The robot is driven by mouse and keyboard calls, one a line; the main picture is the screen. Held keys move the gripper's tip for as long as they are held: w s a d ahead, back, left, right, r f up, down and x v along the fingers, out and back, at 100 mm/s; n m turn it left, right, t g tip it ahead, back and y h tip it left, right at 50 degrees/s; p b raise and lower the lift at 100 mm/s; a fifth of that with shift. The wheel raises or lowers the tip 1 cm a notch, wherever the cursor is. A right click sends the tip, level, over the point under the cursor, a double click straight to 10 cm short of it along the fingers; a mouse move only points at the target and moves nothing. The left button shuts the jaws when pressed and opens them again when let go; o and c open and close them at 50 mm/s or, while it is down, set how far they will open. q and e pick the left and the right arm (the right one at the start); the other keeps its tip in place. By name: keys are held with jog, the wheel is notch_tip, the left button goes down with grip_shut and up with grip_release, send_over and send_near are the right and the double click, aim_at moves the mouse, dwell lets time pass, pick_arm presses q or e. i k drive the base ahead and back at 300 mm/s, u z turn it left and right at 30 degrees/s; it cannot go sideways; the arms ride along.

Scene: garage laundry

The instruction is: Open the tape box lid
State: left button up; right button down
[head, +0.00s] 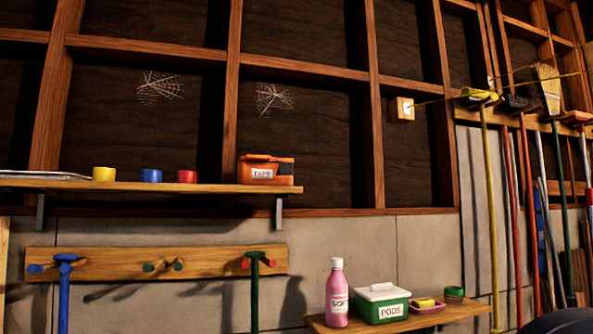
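The orange tape box (257,170), with a white label reading TAPE, stands at the right end of the upper wooden shelf (130,186). Its orange lid (262,157) appears to lie on top, so the inside is hidden. A darker orange part shows at its right side; I cannot tell if it belongs to the box. Neither of my grippers shows in the head view.
Yellow (104,174), blue (151,176) and red (187,176) rolls stand left of the box. Below are a peg rail (120,262) and a lower shelf (450,313) with a pink bottle (337,296) and green PODS box (383,307). Long-handled tools hang right.

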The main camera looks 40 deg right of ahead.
aim_at(265, 161)
jog(key=z, duration=1.15)
jog(key=i, duration=0.1)
